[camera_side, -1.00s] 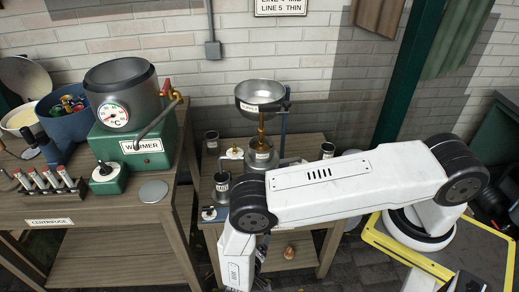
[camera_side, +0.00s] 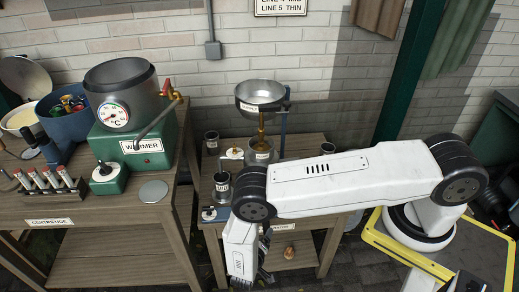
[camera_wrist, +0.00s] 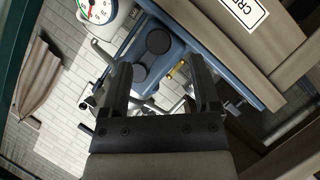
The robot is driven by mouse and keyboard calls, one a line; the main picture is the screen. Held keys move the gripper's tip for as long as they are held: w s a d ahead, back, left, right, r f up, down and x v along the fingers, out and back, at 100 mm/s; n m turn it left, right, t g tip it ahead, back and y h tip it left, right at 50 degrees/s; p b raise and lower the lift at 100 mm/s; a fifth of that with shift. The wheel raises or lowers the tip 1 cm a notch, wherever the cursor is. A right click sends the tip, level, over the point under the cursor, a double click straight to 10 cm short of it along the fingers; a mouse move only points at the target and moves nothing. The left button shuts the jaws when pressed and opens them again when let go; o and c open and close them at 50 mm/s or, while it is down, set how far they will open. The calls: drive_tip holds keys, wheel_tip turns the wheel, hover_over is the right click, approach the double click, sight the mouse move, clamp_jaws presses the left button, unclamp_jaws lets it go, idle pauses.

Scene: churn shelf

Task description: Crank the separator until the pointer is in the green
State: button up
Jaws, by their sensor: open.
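In the wrist view, a blue machine body (camera_wrist: 165,55) with round black discs, probably the separator, lies beyond my gripper (camera_wrist: 160,75). A small brass-coloured part (camera_wrist: 177,71) shows between the fingers; I cannot tell whether it is the crank's grip. A white dial (camera_wrist: 98,9) with green and red marks is cut off by the top edge; where its pointer stands is unclear. My gripper is open, with nothing visibly held. In the side view, my gripper (camera_side: 265,268) hangs low in front of the small table, partly hidden by my wrist.
A funnel bowl (camera_side: 261,94) on a stand, dark cups (camera_side: 222,183) and a blue-based switch (camera_side: 209,213) stand on the small wooden table (camera_side: 309,150). The green warmer (camera_side: 137,147) and a tube rack (camera_side: 48,182) stand on the left bench. A wooden beam (camera_wrist: 215,28) borders the blue machine.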

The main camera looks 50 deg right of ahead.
sight(265, 232)
drive_tip(key=shift+x, duration=2.4)
drive_tip(key=shift+w+d+f, duration=0.1)
drive_tip(key=shift+d+f, duration=0.05)
drive_tip(key=shift+d, duration=0.1)
clamp_jaws()
